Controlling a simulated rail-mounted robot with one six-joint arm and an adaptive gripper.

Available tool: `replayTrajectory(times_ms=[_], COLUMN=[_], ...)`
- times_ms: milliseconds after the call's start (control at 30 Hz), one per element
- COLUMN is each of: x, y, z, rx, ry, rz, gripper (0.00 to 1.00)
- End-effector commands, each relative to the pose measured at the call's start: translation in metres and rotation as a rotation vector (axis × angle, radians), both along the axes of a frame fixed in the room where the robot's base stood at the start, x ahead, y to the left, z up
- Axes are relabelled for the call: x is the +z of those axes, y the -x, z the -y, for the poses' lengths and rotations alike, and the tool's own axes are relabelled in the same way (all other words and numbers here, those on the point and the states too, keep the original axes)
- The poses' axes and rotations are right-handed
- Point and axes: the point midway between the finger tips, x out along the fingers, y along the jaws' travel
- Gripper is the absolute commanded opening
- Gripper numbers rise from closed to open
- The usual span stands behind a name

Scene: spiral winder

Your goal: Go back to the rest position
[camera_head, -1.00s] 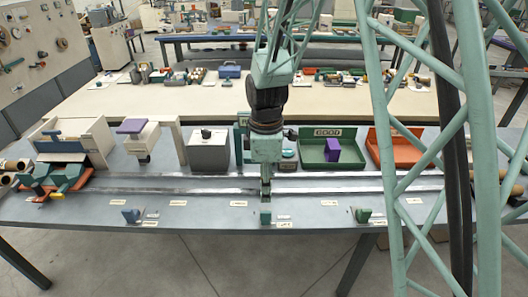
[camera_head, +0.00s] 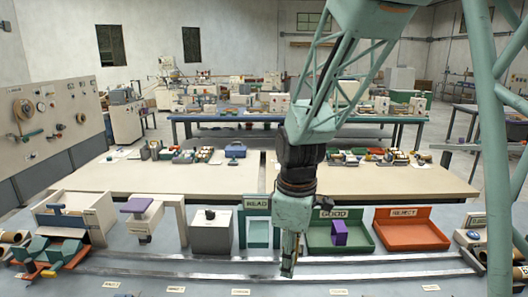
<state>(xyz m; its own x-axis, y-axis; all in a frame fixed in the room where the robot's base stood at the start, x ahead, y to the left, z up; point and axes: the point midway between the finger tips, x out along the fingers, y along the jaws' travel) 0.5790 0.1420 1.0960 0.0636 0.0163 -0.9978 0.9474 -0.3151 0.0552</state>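My gripper (camera_head: 288,268) points down over the grey bench, in front of the gap between the READ station and the green tray. Its fingertips are small here, and I cannot tell whether they are apart or together. I see no object in it. My arm rises from it toward the top of the picture.
A green GOOD tray (camera_head: 357,243) holds a purple block (camera_head: 339,232). An orange REJECT tray (camera_head: 425,236) stands to its right. A green READ frame (camera_head: 257,203), a grey box (camera_head: 211,238) and a purple-topped fixture (camera_head: 141,206) stand left. Metal rails (camera_head: 180,270) cross the bench.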

Motion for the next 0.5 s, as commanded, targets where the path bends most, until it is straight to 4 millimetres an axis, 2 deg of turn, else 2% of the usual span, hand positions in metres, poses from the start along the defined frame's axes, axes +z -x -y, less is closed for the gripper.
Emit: replayTrajectory(times_ms=[100, 500], x=[0.019, 0.07], y=[0.01, 0.046], z=[0.01, 0.039], rx=[-0.056, -0.242], ry=[-0.007, -0.031], rz=[0.014, 0.052], gripper=[0.23, 0.23])
